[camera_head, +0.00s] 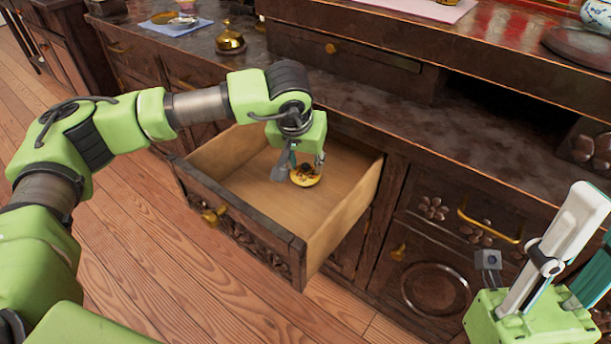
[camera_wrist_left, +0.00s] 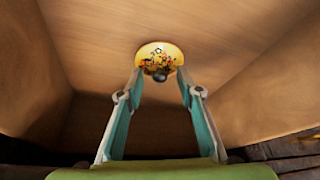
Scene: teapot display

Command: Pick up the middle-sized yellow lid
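A yellow lid (camera_head: 306,177) with a dark pattern lies in the open wooden drawer. In the left wrist view the yellow lid (camera_wrist_left: 159,55) shows a dark round knob pointing toward the camera. My left gripper (camera_head: 301,166) reaches down into the drawer, right over the lid. In the left wrist view my left gripper (camera_wrist_left: 159,75) is open, its fingers on either side of the knob and overlapping the lid's lower edge. Whether the fingers touch it I cannot tell. My right gripper (camera_head: 565,250) is at the lower right, away from the drawer; its fingertip state is unclear.
The drawer (camera_head: 235,222) has raised walls around the left gripper. The dark counter (camera_head: 400,120) overhangs behind it. A brass bell-shaped object (camera_head: 230,42) and a blue mat (camera_head: 178,28) are on the counter at the back. The wooden floor (camera_head: 140,260) in front is clear.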

